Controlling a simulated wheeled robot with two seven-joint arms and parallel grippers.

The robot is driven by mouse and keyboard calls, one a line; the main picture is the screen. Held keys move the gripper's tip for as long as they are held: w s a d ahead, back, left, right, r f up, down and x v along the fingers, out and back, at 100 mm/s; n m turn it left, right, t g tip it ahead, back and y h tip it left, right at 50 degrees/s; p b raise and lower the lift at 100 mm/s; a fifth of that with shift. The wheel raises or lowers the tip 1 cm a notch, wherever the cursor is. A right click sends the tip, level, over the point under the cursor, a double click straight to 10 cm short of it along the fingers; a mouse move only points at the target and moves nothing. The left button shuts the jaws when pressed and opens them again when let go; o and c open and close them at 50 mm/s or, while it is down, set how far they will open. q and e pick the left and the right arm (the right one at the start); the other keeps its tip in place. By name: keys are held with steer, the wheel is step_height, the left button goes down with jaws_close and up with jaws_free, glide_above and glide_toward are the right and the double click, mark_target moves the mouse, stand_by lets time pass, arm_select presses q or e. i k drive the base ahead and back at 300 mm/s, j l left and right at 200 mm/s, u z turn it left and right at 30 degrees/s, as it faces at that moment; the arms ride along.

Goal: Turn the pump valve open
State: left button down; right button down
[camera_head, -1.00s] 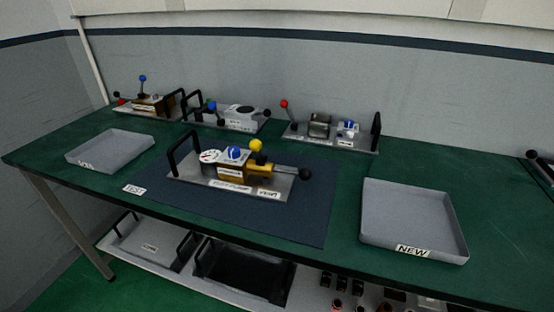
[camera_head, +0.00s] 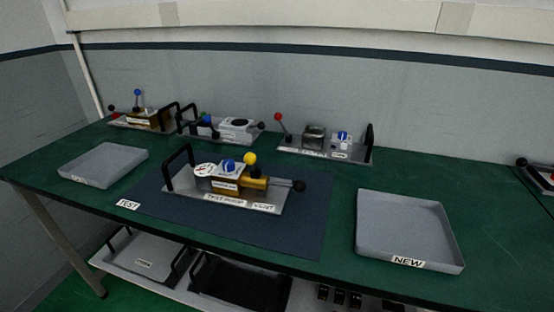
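The test pump unit (camera_head: 232,188) sits on the dark blue mat (camera_head: 215,222) in the middle of the green bench. It has a grey base plate with a black handle at its left end, a white round gauge (camera_head: 205,169), a blue knob (camera_head: 229,165), a yellow ball knob (camera_head: 250,158) and a brass body. A lever with a black ball end (camera_head: 298,185) points right. Plate labels appear to read "TEST PUMP" and "VENT". I cannot tell which knob is the pump valve. Neither of my grippers is in view.
Several similar units stand along the back, including one with a red ball lever (camera_head: 278,117). A grey tray (camera_head: 104,164) lies at left and a tray labelled "NEW" (camera_head: 408,225) at right. A lower shelf (camera_head: 150,283) holds more trays. Bench right of the mat is partly clear.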

mark_target(229, 164)
steer(key=j+z, duration=1.05)
